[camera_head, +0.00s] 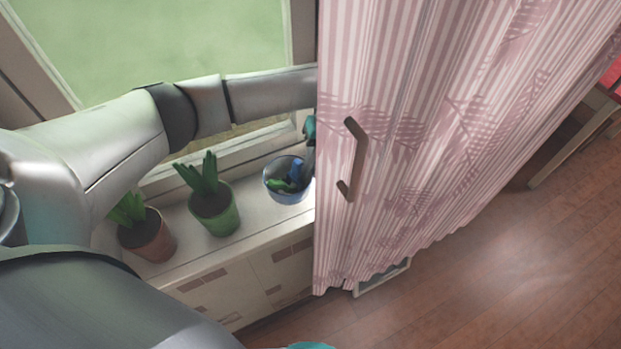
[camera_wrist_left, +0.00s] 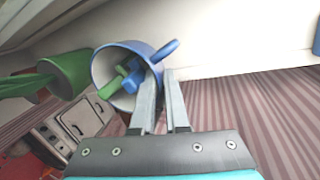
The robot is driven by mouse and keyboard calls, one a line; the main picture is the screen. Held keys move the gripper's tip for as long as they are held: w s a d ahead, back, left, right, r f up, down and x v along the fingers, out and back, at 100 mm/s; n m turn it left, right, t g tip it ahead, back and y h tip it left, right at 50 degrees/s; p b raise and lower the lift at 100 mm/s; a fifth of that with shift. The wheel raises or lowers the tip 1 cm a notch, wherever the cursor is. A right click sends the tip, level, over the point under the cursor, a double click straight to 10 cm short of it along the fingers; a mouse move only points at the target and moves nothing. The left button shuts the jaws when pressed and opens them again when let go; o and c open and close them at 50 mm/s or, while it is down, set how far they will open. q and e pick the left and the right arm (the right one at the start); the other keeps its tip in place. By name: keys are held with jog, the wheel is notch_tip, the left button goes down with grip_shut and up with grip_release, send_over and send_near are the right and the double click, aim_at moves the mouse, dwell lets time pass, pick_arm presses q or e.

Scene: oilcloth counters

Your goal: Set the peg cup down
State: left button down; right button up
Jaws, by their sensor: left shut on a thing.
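The peg cup (camera_head: 272,187) is a blue cup with a pale inside, holding green and blue pegs. In the head view it is over the pale sill, beside the striped panel; I cannot tell whether its base touches the sill. In the left wrist view the cup (camera_wrist_left: 99,68) is tilted, its mouth facing the camera, with the blue handle at upper right. My left gripper (camera_head: 308,165) is at the cup's right side, partly hidden by the panel. In the left wrist view its fingers (camera_wrist_left: 161,78) are shut on the cup near the handle. My right gripper is not in view.
A green potted plant (camera_head: 216,215) and a terracotta potted plant (camera_head: 150,241) stand on the sill (camera_head: 250,222) left of the cup. A pink striped panel (camera_head: 400,90) with a brown handle (camera_head: 357,150) blocks the right side. Open wooden floor (camera_head: 500,270) lies beyond.

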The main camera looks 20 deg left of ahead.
pick_arm(q)
jog(key=shift+f, duration=1.95)
jog(key=shift+f+b, duration=0.15)
jog(key=shift+b, duration=0.15)
jog(key=c, duration=0.9)
grip_release()
jog(key=p+v, duration=0.1)
jog(key=v, duration=1.1)
jog(key=shift+w+d, duration=0.1)
